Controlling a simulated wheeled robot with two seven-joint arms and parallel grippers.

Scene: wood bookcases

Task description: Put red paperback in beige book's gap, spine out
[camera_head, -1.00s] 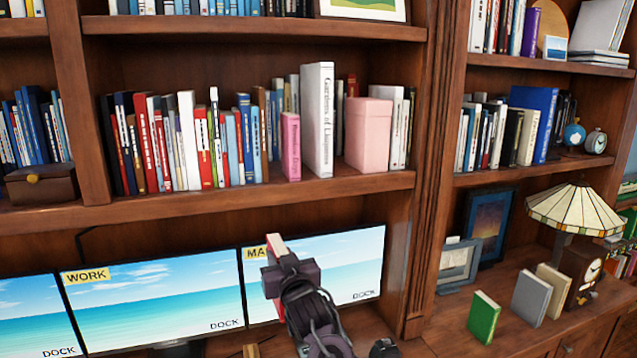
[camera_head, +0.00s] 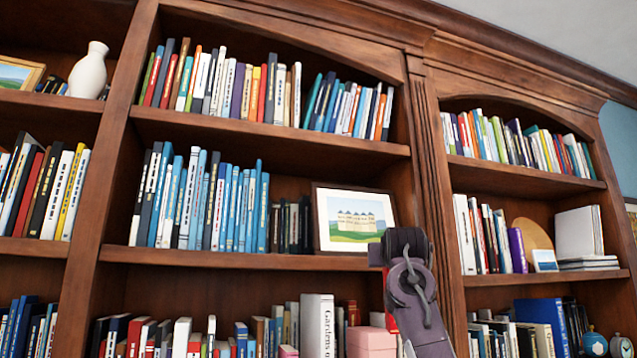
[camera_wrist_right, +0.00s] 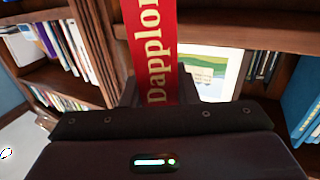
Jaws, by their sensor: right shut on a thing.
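The red paperback (camera_wrist_right: 160,50) is in my right gripper. Its red face with the pale letters "Dapplor" fills the middle of the right wrist view, and a red sliver of it (camera_head: 389,302) shows beside the gripper in the head view. My right gripper (camera_head: 397,245) is shut on it, in front of the right part of the middle shelf, by the framed castle picture. A cream-beige book (camera_head: 297,94) stands in the upper row, with a narrow space before leaning books on its right; I cannot tell whether this is the task's gap. My left gripper is out of view.
The framed castle picture (camera_head: 352,220) stands just behind and left of my right gripper. Blue books (camera_head: 230,208) fill the shelf further left. A wood upright (camera_head: 436,190) divides the bookcases close to the gripper's right. A white vase (camera_head: 88,72) stands far left.

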